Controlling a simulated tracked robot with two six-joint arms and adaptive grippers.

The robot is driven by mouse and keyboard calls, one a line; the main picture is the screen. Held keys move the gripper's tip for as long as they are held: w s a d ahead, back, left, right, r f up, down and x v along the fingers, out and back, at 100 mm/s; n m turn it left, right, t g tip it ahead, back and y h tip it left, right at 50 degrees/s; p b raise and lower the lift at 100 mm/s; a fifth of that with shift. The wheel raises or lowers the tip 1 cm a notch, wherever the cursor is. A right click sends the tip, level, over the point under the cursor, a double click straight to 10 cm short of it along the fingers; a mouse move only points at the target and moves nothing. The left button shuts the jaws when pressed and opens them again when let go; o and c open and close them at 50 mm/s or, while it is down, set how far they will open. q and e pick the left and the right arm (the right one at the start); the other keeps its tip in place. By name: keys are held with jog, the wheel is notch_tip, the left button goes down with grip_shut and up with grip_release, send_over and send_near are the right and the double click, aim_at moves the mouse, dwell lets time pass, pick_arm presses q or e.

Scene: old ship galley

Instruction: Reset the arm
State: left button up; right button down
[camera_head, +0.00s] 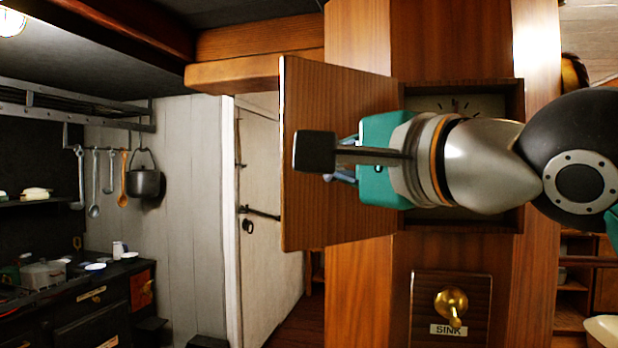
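My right arm comes in from the right and reaches across the front of a wooden wall cabinet (517,105). My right gripper (318,153), with a black fingertip pad and teal housing, is in front of the cabinet's open wooden door (340,90). It is seen from the side, so its opening is hard to judge. I see nothing held in it. I cannot tell whether it touches the door. A pale dial (455,104) inside the cabinet is mostly hidden behind my arm. My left gripper is out of view.
A brass lever on a panel marked SINK (450,310) is below the cabinet. A white door (270,200) stands behind at left. A stove with pots (45,275), hanging ladles and a black pot (145,183) are at far left. A pale basin (603,331) is at lower right.

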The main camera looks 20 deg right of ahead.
jog(key=s+a+b, duration=0.2)
jog(key=s+a, duration=0.2)
jog(key=s, duration=0.1)
jog(key=shift+s+a+f, duration=0.15)
jog(key=shift+s+a, duration=0.15)
jog(key=shift+s, duration=0.1)
